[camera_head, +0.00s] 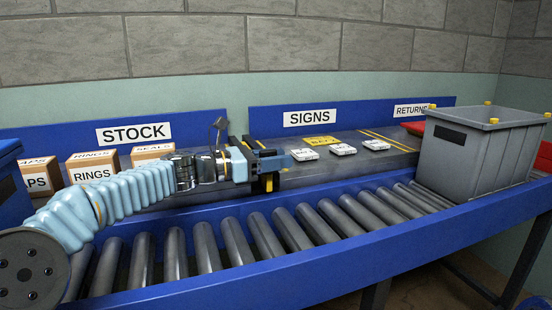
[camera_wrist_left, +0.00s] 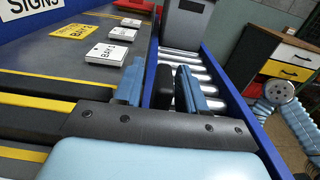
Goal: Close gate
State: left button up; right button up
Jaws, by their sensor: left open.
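My left gripper (camera_head: 283,160) is over the near edge of the dark shelf, beside the roller conveyor, with its fingers pointing right. In the left wrist view its two blue fingers (camera_wrist_left: 160,88) are apart. A dark upright piece (camera_wrist_left: 163,86) shows between them; I cannot tell whether it touches either finger. In the head view a black and yellow piece (camera_head: 266,183) sits just below the gripper, at the conveyor's far rail. I cannot tell whether it is the gate, and no gate can be made out clearly. My right gripper is not in view.
The roller conveyor (camera_head: 236,240) has blue rails and empty rollers in front of the arm. A grey bin (camera_head: 470,155) stands at its right end. White and yellow signs (camera_head: 322,142) lie on the shelf. Labelled cartons (camera_head: 92,170) stand at left, behind my arm.

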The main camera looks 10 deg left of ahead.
pick_arm(q)
jog(key=shift+c, duration=0.3)
grip_shut()
jog(key=shift+s+d, duration=0.2)
jog(key=shift+s+d+f+b, duration=0.1)
jog(key=shift+s+d+b, duration=0.85)
jog(key=shift+s+d, duration=1.35)
jog(key=shift+s+d+r+b, duration=0.1)
jog(key=shift+s+d+b, duration=1.1)
jog(key=shift+s, duration=2)
jog(key=shift+s+d+f+b, duration=0.1)
jog(key=shift+s+d+b, duration=0.55)
jog(key=shift+s+d, duration=1.8)
jog(key=shift+s+a, duration=0.3)
jog(key=shift+a, duration=0.05)
